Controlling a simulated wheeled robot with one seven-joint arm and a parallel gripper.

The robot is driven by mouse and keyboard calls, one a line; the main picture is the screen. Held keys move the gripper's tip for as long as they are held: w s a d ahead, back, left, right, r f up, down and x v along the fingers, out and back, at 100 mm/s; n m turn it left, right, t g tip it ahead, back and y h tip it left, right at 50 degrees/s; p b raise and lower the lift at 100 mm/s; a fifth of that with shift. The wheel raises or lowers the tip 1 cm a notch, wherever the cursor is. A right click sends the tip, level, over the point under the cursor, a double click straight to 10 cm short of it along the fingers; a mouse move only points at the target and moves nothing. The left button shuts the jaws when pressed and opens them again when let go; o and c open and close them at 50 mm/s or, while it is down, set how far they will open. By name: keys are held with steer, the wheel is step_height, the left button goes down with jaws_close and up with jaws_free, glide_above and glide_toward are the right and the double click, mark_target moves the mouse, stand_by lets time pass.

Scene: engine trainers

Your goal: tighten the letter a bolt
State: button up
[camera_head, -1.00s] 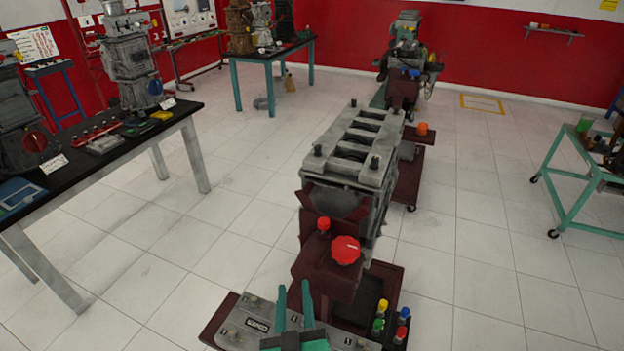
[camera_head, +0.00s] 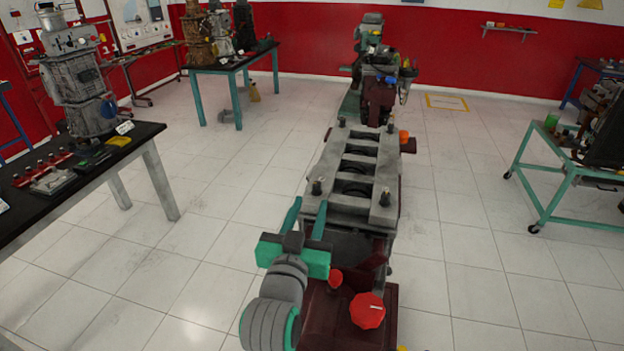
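The grey engine block (camera_head: 348,212) stands in the middle, its top frame open with several dark bores. Dark bolts stand upright at its corners: front left (camera_head: 317,186), front right (camera_head: 385,197), back left (camera_head: 342,122) and back right (camera_head: 391,127). No letter is legible on any of them, so I cannot tell which is bolt A. My gripper (camera_head: 310,204) is green, with its two fingers spread and nothing visible between them. Its fingertips point at the block's near left corner, just short of the front left bolt in the picture; contact cannot be told.
A red knob (camera_head: 367,310) and a smaller red knob (camera_head: 334,278) sit on the dark red stand before the block. A black-topped bench (camera_head: 135,148) is at left, a green cart (camera_head: 545,222) at right. Another engine stands behind. Tiled floor is clear on both sides.

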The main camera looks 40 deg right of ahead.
mark_target(316, 186)
steer(key=x, duration=0.9)
steer(key=shift+w+d, duration=0.1)
steer(key=shift+w, duration=0.1)
steer(key=shift+c, duration=0.7)
jaws_close()
